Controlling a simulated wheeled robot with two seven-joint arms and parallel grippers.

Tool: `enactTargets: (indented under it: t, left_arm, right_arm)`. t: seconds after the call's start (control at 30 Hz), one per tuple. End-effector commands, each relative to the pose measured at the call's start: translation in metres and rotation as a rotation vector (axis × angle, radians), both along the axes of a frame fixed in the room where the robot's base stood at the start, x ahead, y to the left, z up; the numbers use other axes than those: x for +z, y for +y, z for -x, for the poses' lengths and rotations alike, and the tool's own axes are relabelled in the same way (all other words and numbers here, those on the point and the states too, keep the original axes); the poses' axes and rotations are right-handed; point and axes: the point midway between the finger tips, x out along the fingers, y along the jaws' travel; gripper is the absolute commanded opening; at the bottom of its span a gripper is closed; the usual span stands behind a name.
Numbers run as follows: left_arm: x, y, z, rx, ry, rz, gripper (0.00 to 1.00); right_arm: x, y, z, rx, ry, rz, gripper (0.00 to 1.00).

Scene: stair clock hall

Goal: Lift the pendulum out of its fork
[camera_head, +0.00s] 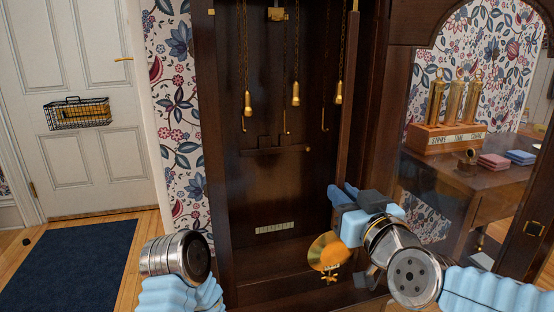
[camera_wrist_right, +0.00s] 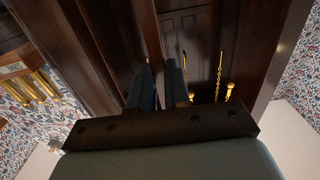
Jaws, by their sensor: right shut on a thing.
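The pendulum's round brass bob (camera_head: 321,246), with a small brass fitting below it, shows low in the tall clock case, tilted. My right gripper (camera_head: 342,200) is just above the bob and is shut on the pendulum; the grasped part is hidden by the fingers. In the right wrist view the two fingers (camera_wrist_right: 159,84) stand close together, pointing up the case. A brass block (camera_head: 277,14) sits high on the back wall; I cannot tell whether it is the fork. My left wrist shows at lower left, but its fingers do not.
Chains with brass weights (camera_head: 296,94) and hooks hang in the upper case. A dark notched bracket (camera_head: 274,149) crosses the back wall. The glazed door (camera_head: 400,215) stands open on the right, with a table (camera_head: 500,180) behind it. A blue mat (camera_head: 75,265) lies left.

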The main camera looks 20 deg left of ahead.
Motion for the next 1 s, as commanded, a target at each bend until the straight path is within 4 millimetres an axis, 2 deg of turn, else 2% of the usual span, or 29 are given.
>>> enactTargets:
  t: [1.0]
  left_arm:
    - [0.001, 0.000, 0.000, 0.000, 0.000, 0.000, 0.00]
  right_arm:
    - [0.003, -0.032, 0.046, -0.001, -0.004, -0.001, 0.00]
